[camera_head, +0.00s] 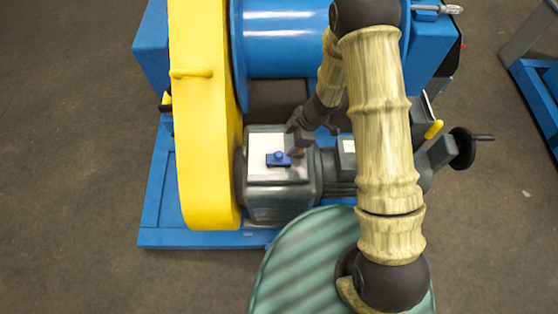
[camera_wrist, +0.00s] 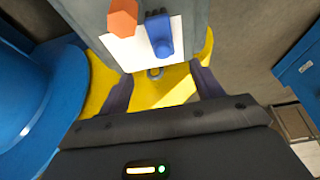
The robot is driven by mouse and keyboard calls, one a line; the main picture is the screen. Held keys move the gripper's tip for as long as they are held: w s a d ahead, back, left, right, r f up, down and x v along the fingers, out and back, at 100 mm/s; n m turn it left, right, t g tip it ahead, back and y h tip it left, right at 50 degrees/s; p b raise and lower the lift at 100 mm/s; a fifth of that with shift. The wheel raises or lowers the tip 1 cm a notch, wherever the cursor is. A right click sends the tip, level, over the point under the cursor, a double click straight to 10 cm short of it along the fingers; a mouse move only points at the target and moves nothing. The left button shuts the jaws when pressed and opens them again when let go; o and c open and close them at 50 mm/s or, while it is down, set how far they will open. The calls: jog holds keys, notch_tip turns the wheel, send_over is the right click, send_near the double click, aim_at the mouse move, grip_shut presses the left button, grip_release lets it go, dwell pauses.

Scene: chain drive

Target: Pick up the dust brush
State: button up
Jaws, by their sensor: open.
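A small blue piece with a round knob, which I take for the dust brush (camera_head: 278,159), lies on a white sheet (camera_head: 262,174) on top of a grey gearbox housing. The blue piece also shows at the upper middle of the wrist view (camera_wrist: 161,36), beyond my fingertips. An orange-red piece (camera_wrist: 122,18) is beside it, on its left in the wrist view; it is small and partly covered in the head view. My gripper (camera_wrist: 160,74) is open with nothing between its fingers. In the head view my gripper (camera_head: 297,130) is beside the housing, apart from the blue piece.
A yellow chain guard (camera_head: 200,110) stands left of the housing, with a big blue drum (camera_head: 280,40) behind. A dark handwheel (camera_head: 463,149) and a yellow-tipped lever (camera_head: 433,130) are at the right. A ribbed green round surface (camera_head: 305,260) is in front. Floor at left is clear.

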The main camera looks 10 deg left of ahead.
aim_at(279, 154)
jog(key=b+x, duration=0.1)
jog(key=x, duration=0.5)
jog(key=shift+a+b, duration=0.1)
jog(key=shift+b, duration=0.2)
jog(key=shift+s+f, duration=0.1)
jog(key=shift+f, duration=0.05)
jog(key=b+x, duration=0.1)
jog(key=x, duration=0.1)
jog(key=b+x, duration=0.1)
jog(key=x, duration=0.2)
jog(key=shift+s+a, duration=0.25)
jog(key=shift+c, duration=0.4)
jog(key=c, duration=1)
